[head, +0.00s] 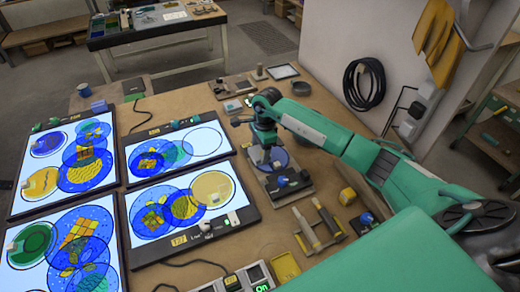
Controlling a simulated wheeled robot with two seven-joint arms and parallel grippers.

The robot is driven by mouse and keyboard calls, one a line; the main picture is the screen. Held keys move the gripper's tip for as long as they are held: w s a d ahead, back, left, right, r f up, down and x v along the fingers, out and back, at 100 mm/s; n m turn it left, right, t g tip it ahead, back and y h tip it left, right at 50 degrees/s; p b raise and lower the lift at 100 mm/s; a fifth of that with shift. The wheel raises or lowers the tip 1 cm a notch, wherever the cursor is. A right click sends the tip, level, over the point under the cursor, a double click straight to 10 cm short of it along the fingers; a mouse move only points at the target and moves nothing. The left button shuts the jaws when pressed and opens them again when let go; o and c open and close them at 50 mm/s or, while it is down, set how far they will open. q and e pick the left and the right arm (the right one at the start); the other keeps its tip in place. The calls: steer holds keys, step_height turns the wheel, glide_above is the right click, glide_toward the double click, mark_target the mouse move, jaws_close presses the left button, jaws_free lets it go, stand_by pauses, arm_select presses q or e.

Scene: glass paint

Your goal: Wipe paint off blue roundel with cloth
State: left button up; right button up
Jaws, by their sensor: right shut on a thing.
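A dark blue roundel (287,159) lies flat on a small grey stand (298,191) at the middle right of the bench. My right gripper (274,160) points down over this roundel, shut on a small pale thing that looks like the cloth. The gripper hides most of it, and I cannot tell whether it touches the glass. Any paint on the roundel is too small to make out. My left gripper is not in view.
Lit panels with coloured roundels (180,150) fill the left of the bench. A framed tile (283,72) and a grey dish (302,88) lie behind.

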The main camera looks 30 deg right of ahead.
steer(key=shift+f+b, duration=0.25)
steer(key=shift+b, duration=0.1)
stand_by(0.3)
